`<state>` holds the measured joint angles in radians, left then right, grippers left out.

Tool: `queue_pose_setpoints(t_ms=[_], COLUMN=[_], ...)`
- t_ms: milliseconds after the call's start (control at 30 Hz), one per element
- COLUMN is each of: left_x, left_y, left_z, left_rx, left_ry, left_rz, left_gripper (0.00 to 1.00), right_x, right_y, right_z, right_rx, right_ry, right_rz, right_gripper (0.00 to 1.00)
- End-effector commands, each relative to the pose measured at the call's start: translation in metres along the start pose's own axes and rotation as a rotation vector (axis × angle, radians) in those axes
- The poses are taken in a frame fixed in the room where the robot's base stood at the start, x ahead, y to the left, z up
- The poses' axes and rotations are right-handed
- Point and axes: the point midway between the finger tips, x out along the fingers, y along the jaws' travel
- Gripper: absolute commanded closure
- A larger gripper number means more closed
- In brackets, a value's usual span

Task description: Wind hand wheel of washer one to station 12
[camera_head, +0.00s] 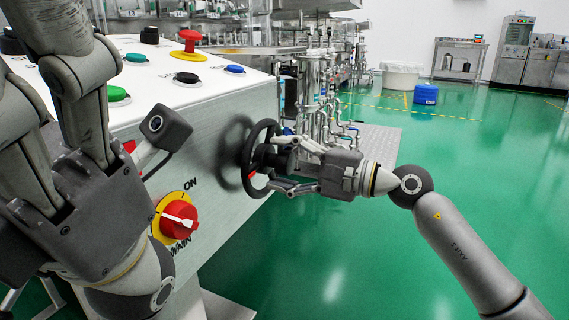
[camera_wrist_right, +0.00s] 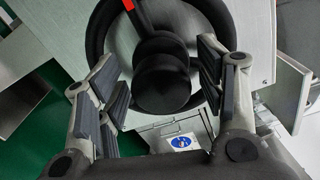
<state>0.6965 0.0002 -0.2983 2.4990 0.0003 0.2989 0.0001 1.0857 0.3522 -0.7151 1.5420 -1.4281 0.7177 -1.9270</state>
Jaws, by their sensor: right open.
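The black hand wheel (camera_head: 246,160) stands out from the right face of the white washer panel. In the right wrist view its dark rim (camera_wrist_right: 97,35) curves across the top, with a red-marked spoke (camera_wrist_right: 143,20) and a round black knob (camera_wrist_right: 162,82) facing the camera. My right gripper (camera_head: 270,167) is at the wheel, with its fingers spread. In the wrist view the right gripper (camera_wrist_right: 163,85) has one finger on each side of the knob, with gaps visible. My left gripper (camera_head: 85,190) is large at the left; its fingertips are not clearly seen. No station number is readable.
A red emergency button (camera_head: 190,42) and several coloured buttons are on top. Metal pipework (camera_head: 315,95) stands behind my right gripper. Green floor (camera_head: 350,260) is open at the right.

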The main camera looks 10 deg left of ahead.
Motion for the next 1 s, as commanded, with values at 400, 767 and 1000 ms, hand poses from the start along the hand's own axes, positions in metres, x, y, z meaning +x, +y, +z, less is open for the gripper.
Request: queue_pose_setpoints(t_ms=[400, 767, 1000], left_x=[0.001, 0.001, 0.001], left_y=[0.001, 0.001, 0.001], left_z=[-0.001, -0.002, -0.002], left_rx=[-0.001, -0.001, -0.001], left_ry=[0.005, 0.006, 0.006], left_rz=[0.001, 0.001, 0.002], left_gripper=[0.34, 0.34, 0.34], right_x=[-0.074, -0.118, -0.119], right_y=[0.001, 0.001, 0.001], right_z=[-0.002, -0.001, 0.000], right_rx=[0.001, 0.000, 0.001], right_ry=[0.005, 0.001, 0.001], right_rz=[0.001, 0.001, 0.001], right_gripper=[0.37, 0.37, 0.37])
